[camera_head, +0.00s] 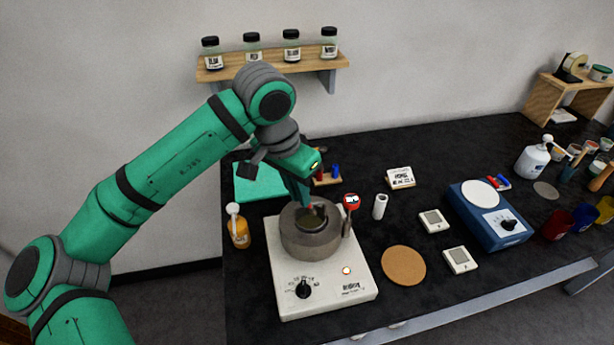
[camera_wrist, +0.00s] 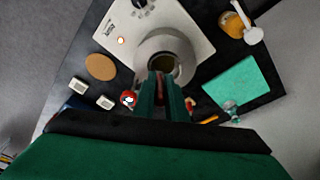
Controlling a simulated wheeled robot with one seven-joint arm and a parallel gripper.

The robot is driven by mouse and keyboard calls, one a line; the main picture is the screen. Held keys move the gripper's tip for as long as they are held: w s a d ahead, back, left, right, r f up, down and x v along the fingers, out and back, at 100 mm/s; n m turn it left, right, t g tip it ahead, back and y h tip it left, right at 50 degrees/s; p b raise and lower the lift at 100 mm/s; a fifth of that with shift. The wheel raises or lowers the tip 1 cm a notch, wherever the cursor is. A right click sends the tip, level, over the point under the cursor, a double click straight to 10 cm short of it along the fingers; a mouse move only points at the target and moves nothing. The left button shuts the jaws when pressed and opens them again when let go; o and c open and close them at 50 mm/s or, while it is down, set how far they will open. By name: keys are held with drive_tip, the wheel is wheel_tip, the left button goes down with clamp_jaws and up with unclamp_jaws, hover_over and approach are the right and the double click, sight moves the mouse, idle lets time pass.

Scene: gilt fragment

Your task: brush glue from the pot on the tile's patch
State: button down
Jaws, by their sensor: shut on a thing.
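The glue pot (camera_head: 307,240) is a round grey vessel standing on a white hot plate (camera_head: 325,302); its dark open mouth shows in the wrist view (camera_wrist: 184,47). My gripper (camera_head: 303,203) points down at the pot's mouth, shut on a thin thing, seemingly the brush, which the fingers mostly hide. In the wrist view the fingers (camera_wrist: 163,80) reach over the pot's rim; I cannot tell how deep the brush tip is. Two white tiles with grey patches lie right of the hot plate, a rear tile (camera_head: 433,221) and a front tile (camera_head: 459,260).
A cork disc (camera_head: 403,265) lies between hot plate and front tile. An orange bottle (camera_head: 237,227) stands left of the hot plate. A white cylinder (camera_head: 380,207) and a red-rimmed thing (camera_head: 352,201) stand right of the pot.

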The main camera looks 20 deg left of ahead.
drive_tip(key=shift+s+a+x, duration=0.1)
drive_tip(key=shift+s+x, duration=0.05)
drive_tip(key=shift+x, duration=0.85)
drive_tip(key=shift+s+a+x, duration=0.1)
drive_tip(key=shift+s+x, duration=0.05)
drive_tip(key=shift+x, duration=0.8)
drive_tip(key=shift+s+a+x, duration=0.1)
drive_tip(key=shift+s+x, duration=0.05)
drive_tip(key=shift+x, duration=0.85)
drive_tip(key=shift+f, duration=0.7)
drive_tip(key=shift+r, duration=0.1)
drive_tip(key=shift+w+d+v, duration=0.1)
drive_tip(key=shift+w+v, duration=0.1)
drive_tip(key=shift+v, duration=0.85)
drive_tip(key=shift+w+d+v, duration=0.1)
drive_tip(key=shift+w+v, duration=0.1)
drive_tip(key=shift+v, duration=0.9)
drive_tip(key=shift+w+d+v, duration=0.15)
drive_tip(key=shift+w+v, duration=0.05)
drive_tip(key=shift+v, duration=0.85)
drive_tip(key=shift+r, duration=0.3)
drive_tip(key=shift+s, duration=0.1)
